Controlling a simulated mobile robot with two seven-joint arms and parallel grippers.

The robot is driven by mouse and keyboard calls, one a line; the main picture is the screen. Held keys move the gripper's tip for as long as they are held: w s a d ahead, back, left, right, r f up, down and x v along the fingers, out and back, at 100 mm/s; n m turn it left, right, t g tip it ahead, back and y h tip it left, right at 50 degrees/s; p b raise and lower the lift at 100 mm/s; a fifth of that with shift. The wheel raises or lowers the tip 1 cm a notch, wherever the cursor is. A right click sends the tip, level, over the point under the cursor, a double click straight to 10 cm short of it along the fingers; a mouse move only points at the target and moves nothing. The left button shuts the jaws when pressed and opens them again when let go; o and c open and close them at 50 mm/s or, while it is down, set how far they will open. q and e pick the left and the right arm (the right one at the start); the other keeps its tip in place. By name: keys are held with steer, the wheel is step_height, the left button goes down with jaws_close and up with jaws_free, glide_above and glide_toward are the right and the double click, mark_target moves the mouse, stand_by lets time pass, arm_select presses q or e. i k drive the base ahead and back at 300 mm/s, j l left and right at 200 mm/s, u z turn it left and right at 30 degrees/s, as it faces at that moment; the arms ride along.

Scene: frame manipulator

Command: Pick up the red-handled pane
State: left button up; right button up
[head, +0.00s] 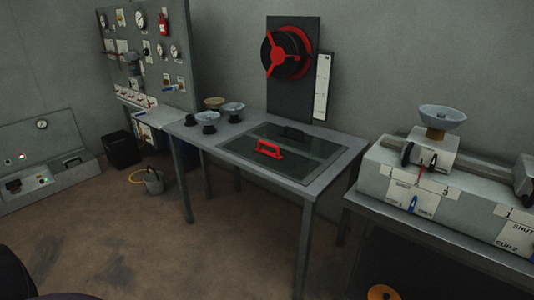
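The red-handled pane (285,164) is a dark, glassy panel lying flat in the top of the grey table (208,147) in the middle of the head view. Its red bar handle (268,149) stands up from it. A similar dark panel with a black handle (292,131) lies just behind it. Neither of my grippers is in view, and nothing is seen touching the red handle.
Several small bowls and cups (209,117) stand at the table's back left corner. A dark upright board with a red wheel (287,54) rises behind the table. A grey bench unit (381,184) stands close on the right.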

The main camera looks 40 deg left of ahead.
mark_target(297, 166)
steer(key=i+j, duration=0.1)
steer(key=j, duration=0.35)
steer(key=i+j, duration=0.15)
steer(key=j, duration=0.25)
steer(key=i+j, duration=0.1)
steer(key=j, duration=0.35)
steer(key=i+j, duration=0.15)
steer(key=j, duration=0.25)
steer(key=i+j, duration=0.1)
steer(key=j, duration=0.35)
steer(key=i+j, duration=0.15)
steer(key=j, duration=0.3)
steer(key=i+j, duration=0.1)
steer(key=j, duration=0.3)
steer(key=i+j, duration=0.15)
steer(key=j, duration=0.3)
